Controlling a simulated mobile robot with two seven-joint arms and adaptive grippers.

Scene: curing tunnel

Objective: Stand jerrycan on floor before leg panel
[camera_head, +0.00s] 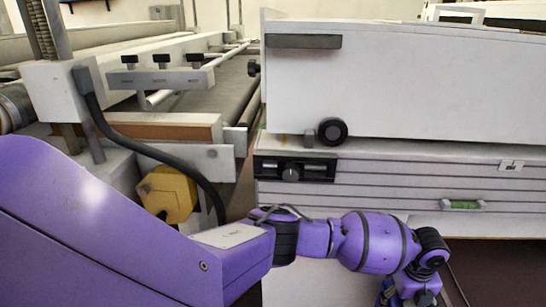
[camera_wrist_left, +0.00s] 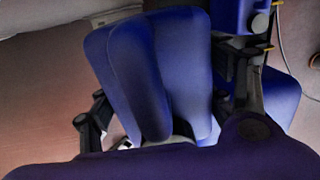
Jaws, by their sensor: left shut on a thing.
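In the left wrist view, my left gripper (camera_wrist_left: 165,97) is shut on a dark blue, rounded body, which I take for the jerrycan (camera_wrist_left: 140,70). One finger is at its left side and one at its right. Its lower end is hidden behind my own wrist. In the head view, my left arm reaches right and bends down at the lower edge; its gripper and the jerrycan are not clear there. A plain white panel (camera_head: 310,285), possibly the leg panel, shows below the ribbed machine front, partly behind my arm. My right gripper is not in view.
A white machine housing (camera_head: 400,85) with a black knob stands at the right above a ribbed front (camera_head: 400,185). A conveyor belt (camera_head: 215,90) runs at the left, with a yellow box (camera_head: 166,193) below. Dark floor (camera_head: 500,270) shows at the lower right.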

